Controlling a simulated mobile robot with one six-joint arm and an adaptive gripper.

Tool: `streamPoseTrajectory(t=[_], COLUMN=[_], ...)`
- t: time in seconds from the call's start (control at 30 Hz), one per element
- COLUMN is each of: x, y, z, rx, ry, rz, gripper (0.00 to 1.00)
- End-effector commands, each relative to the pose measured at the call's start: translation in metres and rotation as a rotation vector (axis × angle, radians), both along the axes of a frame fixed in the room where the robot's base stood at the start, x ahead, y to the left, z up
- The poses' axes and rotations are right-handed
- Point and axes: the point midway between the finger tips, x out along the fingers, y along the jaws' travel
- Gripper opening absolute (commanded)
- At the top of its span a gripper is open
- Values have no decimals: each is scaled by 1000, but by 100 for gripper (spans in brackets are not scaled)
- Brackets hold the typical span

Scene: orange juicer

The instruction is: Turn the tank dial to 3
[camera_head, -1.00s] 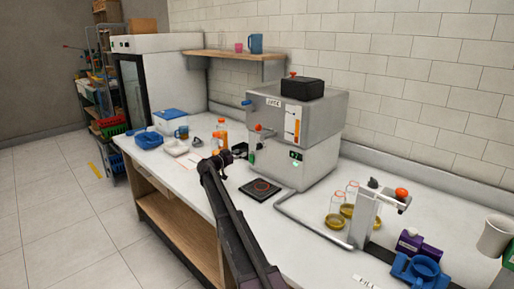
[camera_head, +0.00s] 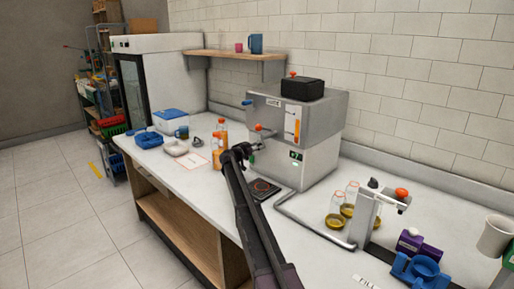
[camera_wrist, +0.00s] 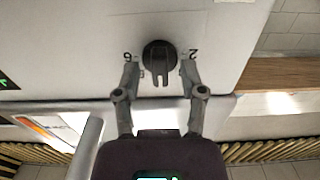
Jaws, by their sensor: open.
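The tank dial (camera_wrist: 160,56) is a round black knob with a raised grip on a pale panel in the wrist view. Its grip points down in the picture. A mark like a 6 or 9 stands left of it and one like a 2 right of it; no 3 is visible. My gripper (camera_wrist: 159,62) is open, one finger on each side of the dial; I cannot tell whether they touch it. In the head view my gripper (camera_head: 254,148) is at the front of the grey juice machine (camera_head: 318,118), and I cannot make out the dial there.
Orange bottles (camera_head: 219,145) stand just left of my gripper. A black pad (camera_head: 263,188) lies on the counter below it. A metal rail (camera_head: 305,222), jars (camera_head: 345,210) and a grey stand (camera_head: 366,216) are to the right.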

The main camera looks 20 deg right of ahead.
Motion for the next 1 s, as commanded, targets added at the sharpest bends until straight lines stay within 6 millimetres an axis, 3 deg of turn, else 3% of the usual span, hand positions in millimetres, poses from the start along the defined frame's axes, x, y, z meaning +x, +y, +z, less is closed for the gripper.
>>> streamPoseTrajectory(t=[0.27,0.43,0.47,1.0], x=[0,0,0,1], y=[0,0,0,0], z=[0,0,0,0], rx=[0,0,0,-45], ry=[0,0,0,99], rz=[0,0,0,0], gripper=[53,5,0,0])
